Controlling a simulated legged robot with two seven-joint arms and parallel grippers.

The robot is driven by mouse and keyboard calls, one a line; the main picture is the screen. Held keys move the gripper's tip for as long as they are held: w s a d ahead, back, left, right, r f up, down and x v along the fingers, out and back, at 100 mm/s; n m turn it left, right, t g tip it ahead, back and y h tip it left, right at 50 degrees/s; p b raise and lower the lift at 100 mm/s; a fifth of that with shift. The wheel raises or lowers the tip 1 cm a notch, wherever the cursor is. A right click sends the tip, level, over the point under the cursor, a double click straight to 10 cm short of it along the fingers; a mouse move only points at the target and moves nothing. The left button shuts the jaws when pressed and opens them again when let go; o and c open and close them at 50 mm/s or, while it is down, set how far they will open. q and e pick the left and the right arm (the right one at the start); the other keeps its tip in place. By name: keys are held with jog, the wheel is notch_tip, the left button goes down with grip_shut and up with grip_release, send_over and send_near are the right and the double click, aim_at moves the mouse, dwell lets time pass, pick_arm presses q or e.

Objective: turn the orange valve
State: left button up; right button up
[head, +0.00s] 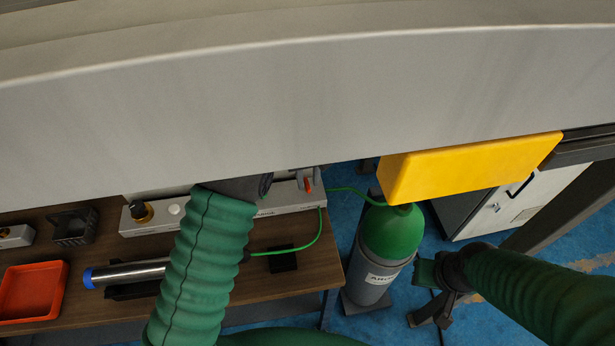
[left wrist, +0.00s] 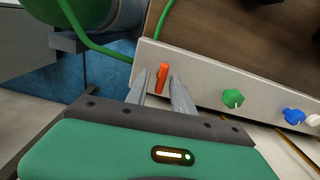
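The orange valve (left wrist: 162,72) is a small upright lever on the face of a long light-grey panel (left wrist: 205,84). In the head view the valve (head: 308,184) shows near the panel's right end. My left gripper (left wrist: 159,78) is open, with one finger on each side of the valve and narrow gaps beside it. In the head view the left gripper (head: 306,181) is mostly hidden by my sleeve and the large grey cover. My right gripper (head: 430,312) is low at the right, away from the panel; its finger opening is unclear.
A green knob (left wrist: 232,98) and a blue knob (left wrist: 293,116) sit along the panel. A green hose (head: 346,190) runs to a gas cylinder (head: 392,232). The wooden bench (head: 300,275) holds a metal tube (head: 130,272) and an orange tray (head: 33,290). A yellow block (head: 470,168) overhangs.

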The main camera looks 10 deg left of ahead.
pick_arm(q)
notch_tip(320, 180, up, 6)
jog(key=p, duration=0.5)
jog(key=shift+s+r, duration=0.1)
jog(key=shift+r, duration=0.05)
